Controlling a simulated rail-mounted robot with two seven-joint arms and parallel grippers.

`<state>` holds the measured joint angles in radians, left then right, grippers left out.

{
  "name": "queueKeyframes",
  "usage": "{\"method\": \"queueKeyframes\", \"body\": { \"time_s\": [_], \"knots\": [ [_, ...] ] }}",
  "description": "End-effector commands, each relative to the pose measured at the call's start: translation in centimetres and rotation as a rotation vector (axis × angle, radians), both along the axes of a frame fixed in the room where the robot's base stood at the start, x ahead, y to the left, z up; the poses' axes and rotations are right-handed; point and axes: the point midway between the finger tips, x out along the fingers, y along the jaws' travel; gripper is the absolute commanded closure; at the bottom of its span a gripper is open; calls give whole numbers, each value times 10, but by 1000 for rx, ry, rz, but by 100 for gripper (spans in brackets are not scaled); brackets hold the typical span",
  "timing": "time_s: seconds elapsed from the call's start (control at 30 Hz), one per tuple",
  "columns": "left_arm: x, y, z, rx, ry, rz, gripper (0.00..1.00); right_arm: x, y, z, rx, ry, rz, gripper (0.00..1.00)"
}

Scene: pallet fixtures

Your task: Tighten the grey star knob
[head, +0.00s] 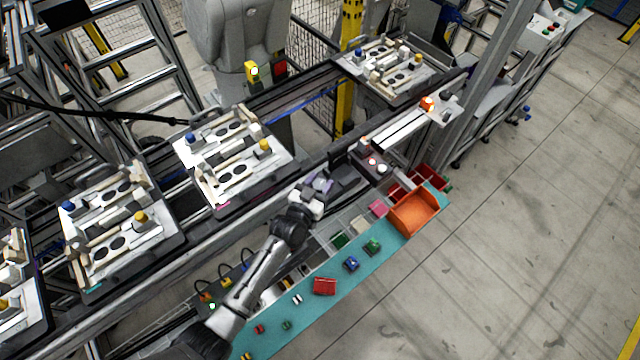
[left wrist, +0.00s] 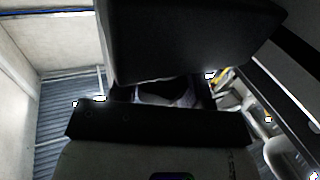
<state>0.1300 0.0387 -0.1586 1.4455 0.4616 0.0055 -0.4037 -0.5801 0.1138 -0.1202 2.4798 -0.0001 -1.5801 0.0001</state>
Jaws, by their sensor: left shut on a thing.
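My left gripper (head: 328,184) is at the near side of the conveyor, to the right of the middle pallet, against a dark fixture (head: 348,182). In the left wrist view its two dark jaws (left wrist: 165,98) fill the middle of the picture, one above and one below. They are shut on a small dark grey piece (left wrist: 168,94), which I take to be the grey star knob. Only a little of it shows between the jaws, so its star shape and how far it is turned are hidden. My right gripper is not in view.
Pallets with fixtures stand along the conveyor, one (head: 232,155) left of my gripper. A teal bench (head: 330,312) in front carries small coloured parts and an orange bin (head: 414,212). The floor at right is clear.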

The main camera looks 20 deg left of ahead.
Motion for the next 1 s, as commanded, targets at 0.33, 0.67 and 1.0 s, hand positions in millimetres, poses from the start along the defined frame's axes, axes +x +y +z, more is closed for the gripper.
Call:
{"method": "queueKeyframes", "body": {
  "time_s": [0.33,0.67,1.0],
  "knots": [
    [0,0,1,-1,1,-11,81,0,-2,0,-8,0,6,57],
    [0,0,0,-1,2,-11,31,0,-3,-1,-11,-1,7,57],
    [-12,2,0,0,3,-10,31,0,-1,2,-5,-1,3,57]
  ]
}}
